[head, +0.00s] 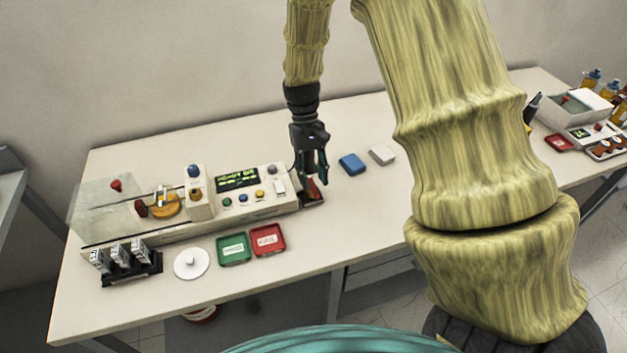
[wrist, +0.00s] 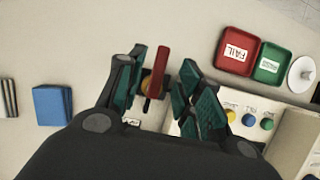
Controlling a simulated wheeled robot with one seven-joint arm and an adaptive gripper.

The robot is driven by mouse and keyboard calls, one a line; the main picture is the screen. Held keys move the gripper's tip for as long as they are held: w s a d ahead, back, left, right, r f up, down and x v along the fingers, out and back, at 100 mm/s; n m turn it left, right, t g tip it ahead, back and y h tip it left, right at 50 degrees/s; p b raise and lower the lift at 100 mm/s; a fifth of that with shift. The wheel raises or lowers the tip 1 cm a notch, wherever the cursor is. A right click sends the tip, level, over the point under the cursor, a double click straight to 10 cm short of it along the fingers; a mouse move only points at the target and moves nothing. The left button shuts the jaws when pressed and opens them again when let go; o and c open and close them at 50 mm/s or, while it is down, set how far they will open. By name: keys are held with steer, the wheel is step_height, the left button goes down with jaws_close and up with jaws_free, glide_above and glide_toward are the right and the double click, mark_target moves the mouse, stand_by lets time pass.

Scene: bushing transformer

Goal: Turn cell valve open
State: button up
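The valve has a red lever handle (wrist: 160,68) on an orange-brown round base, beside the right end of the test machine. In the head view the red handle (head: 312,188) is partly hidden behind my fingers. My gripper (head: 316,174) points down over the valve. In the wrist view my gripper (wrist: 163,74) is open, with one teal finger on each side of the red handle. Gaps show between the handle and both fingers. Whether the fingertips are down at handle height is hard to tell.
The machine (head: 240,199) with display and buttons stands left of my gripper. A green tray (head: 233,261) and a red tray (head: 281,250) lie in front. A blue block (head: 352,164) and a whitish block (head: 382,154) lie to the right. The table (head: 330,225) is clear in front of the valve.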

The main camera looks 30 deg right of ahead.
steer(key=v, duration=1)
stand_by(0.3)
